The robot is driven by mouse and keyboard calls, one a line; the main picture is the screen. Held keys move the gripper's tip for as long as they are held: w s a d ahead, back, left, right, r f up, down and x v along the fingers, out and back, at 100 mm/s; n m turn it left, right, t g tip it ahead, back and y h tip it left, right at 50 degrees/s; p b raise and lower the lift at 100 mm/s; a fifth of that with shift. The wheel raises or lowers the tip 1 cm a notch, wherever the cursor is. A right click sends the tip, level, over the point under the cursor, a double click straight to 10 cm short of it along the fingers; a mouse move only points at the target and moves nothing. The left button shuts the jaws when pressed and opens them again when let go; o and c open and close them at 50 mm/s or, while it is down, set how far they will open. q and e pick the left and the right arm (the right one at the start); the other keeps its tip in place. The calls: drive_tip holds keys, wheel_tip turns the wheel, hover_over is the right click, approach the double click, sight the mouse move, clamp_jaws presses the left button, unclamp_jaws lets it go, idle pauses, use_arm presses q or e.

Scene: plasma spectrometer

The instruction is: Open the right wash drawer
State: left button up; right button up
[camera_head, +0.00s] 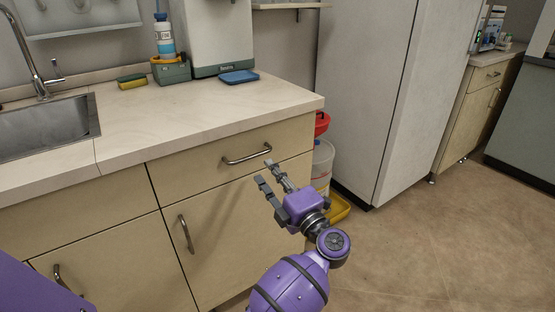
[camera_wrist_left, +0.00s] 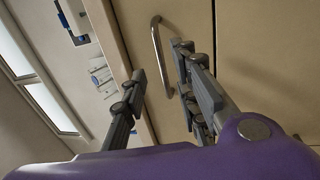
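The right wash drawer (camera_head: 205,176) is a pale wood front under the counter, and it is shut. Its curved metal handle (camera_head: 247,160) is in the upper middle of the front. My left gripper (camera_head: 269,173) is open and empty, just below and right of the handle in the head view. In the left wrist view the handle (camera_wrist_left: 155,42) appears upright, lying in the gap between the two spread fingers (camera_wrist_left: 158,63). I cannot tell the exact distance, but no grip on it shows. My right gripper is not in view.
A cabinet door with a handle (camera_head: 186,233) is below the drawer. The counter (camera_head: 190,117) overhangs it, with a sink (camera_head: 45,128) at the left. A white container (camera_head: 322,160) and a yellow tray (camera_head: 340,208) stand right of the cabinet. The floor (camera_head: 440,240) at the right is clear.

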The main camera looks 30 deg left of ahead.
sight(253, 157)
use_arm(q)
drive_tip(key=shift+g, duration=0.3)
drive_tip(key=x, duration=0.5)
drive_tip(key=s+b+x, duration=0.1)
drive_tip(key=x, duration=0.2)
drive_tip(key=shift+a+r, duration=0.1)
drive_tip(key=shift+a, duration=0.15)
clamp_jaws()
